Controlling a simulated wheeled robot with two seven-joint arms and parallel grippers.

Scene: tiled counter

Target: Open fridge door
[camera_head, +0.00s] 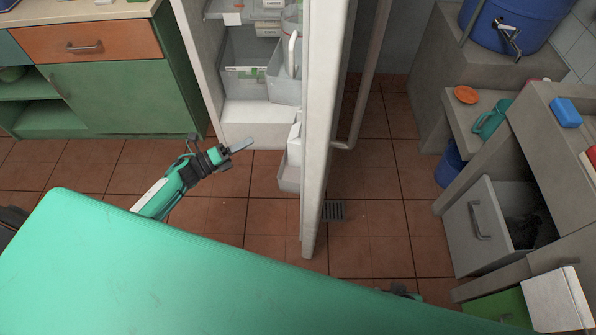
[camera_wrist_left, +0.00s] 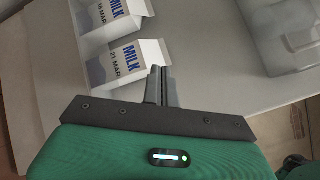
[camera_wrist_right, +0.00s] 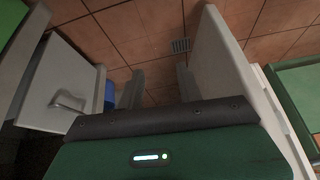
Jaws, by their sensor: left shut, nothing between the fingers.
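The fridge door (camera_head: 325,130) stands open, seen nearly edge-on in the head view. The fridge interior (camera_head: 258,112), with pale bins, shows to its left. A long bar handle (camera_head: 368,80) is on the door's outer side. My left gripper (camera_head: 243,145) is shut and empty, in front of the opening on the door's inner side. In the left wrist view, its closed fingertips (camera_wrist_left: 160,86) appear close to milk cartons (camera_wrist_left: 139,62); contact is unclear. My right gripper (camera_wrist_right: 159,85) is open and empty in the right wrist view, with a pale panel, probably the door (camera_wrist_right: 222,70), to its right.
Green cabinets with an orange drawer (camera_head: 88,42) stand left of the fridge. On the right are a grey drawer (camera_head: 492,225) pulled out, a blue barrel (camera_head: 515,22) and shelves. Tiled floor with a drain (camera_head: 333,211) is clear beside the door.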

